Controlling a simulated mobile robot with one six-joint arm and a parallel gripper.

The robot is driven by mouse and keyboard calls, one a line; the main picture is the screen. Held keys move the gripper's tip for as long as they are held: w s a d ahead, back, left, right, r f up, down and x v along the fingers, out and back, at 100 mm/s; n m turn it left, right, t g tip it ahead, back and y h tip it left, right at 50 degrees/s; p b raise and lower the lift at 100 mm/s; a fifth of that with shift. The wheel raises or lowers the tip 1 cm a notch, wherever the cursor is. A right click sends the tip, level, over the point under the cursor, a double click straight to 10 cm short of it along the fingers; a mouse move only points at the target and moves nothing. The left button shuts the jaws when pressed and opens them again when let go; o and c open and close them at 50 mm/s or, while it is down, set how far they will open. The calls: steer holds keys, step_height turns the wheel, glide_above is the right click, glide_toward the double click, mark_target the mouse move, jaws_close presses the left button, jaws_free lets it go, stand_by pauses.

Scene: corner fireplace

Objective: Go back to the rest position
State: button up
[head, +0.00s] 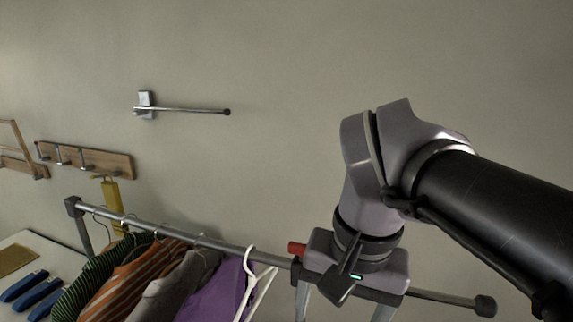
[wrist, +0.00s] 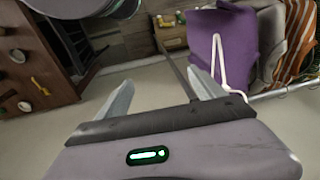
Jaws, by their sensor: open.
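My gripper (head: 343,308) hangs from my arm at the lower right of the head view, in front of the clothes rail's right part. Its two pale fingers point down and stand wide apart, partly cut off by the lower edge. In the wrist view my gripper (wrist: 158,84) shows open, with nothing between its fingers but the floor. A white hanger (head: 258,277) hangs on the rail to the left of the gripper, and it also shows in the wrist view (wrist: 217,62), just beyond the right finger. I cannot tell whether they touch.
The clothes rail (head: 215,243) carries a purple garment (head: 212,292), an orange striped one (head: 143,275) and others. A wall bar (head: 180,109) and a wooden hook board (head: 85,158) are on the wall. Blue-handled things (head: 30,290) lie on a table. The upper wall area is free.

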steer(key=s+d+f+t+b, duration=0.1)
steer(key=s+f+b, duration=0.1)
steer(key=f+b, duration=0.5)
steer(key=s+d+f+t+b, duration=0.1)
steer(key=s+f+b, duration=0.2)
steer(key=f+b, duration=0.5)
steer(key=s+d+f+t+y+b, duration=0.1)
steer(key=f+b, duration=0.6)
steer(key=f, duration=1.3)
steer(key=shift+s+m+t, duration=0.4)
steer(key=shift+s+t, duration=0.2)
steer(key=shift+s, duration=0.1)
